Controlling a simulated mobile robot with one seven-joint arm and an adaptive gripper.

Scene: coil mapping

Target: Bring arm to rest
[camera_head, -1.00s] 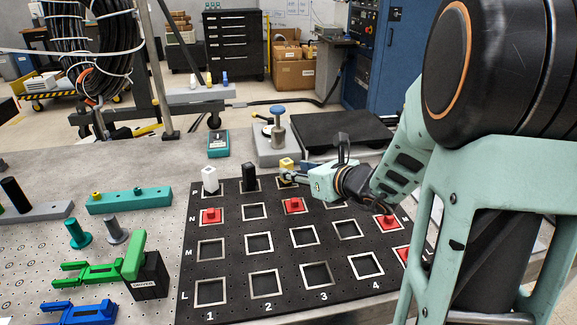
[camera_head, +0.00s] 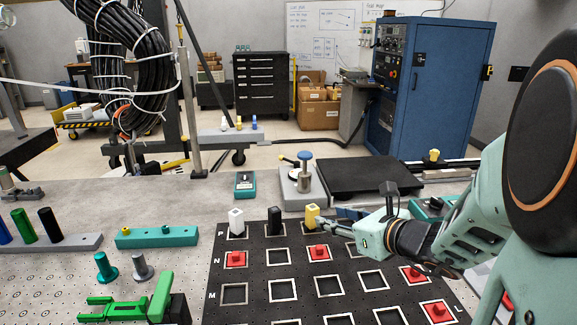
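My gripper (camera_head: 330,219) points left over the back edge of the black grid board (camera_head: 254,310). Its fingertips are close to the right side of a yellow block (camera_head: 312,216) in row P. I cannot tell whether they touch it or how far apart the fingers are. A black block (camera_head: 274,221) and a white block (camera_head: 236,222) stand to the left in the same row. My arm comes in from the right and hides part of the board's right side.
Red pieces (camera_head: 235,259) sit in several board squares. A teal device (camera_head: 245,185), a grey stand with a blue-topped post (camera_head: 304,176) and a dark plate (camera_head: 375,177) lie behind. Left are a teal rail (camera_head: 157,237), pegs and a green clamp (camera_head: 130,309).

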